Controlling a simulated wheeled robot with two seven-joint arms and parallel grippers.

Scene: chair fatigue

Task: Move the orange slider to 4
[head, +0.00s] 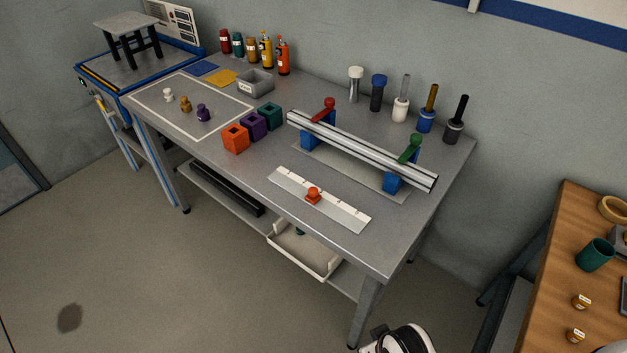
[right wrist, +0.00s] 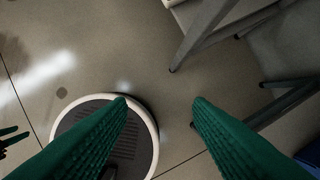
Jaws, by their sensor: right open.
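The orange slider (head: 313,195) stands on a pale flat track (head: 345,213) near the front edge of the grey workbench in the head view. Small marks run along the track's far edge, but I cannot read any numbers. My right gripper (right wrist: 160,100) is open and empty in the right wrist view, its two green fingers wide apart above the floor, away from the track. A small dark green shape at the left edge of that view may be my left gripper, but its jaws are unclear.
Behind the track, a silver rail (head: 360,150) rests on blue supports with red and green levers. Orange, purple and teal blocks (head: 236,138) stand to its left. Several upright tools (head: 401,105) line the back. The bench's front right corner is clear. A wooden table (head: 560,240) stands right.

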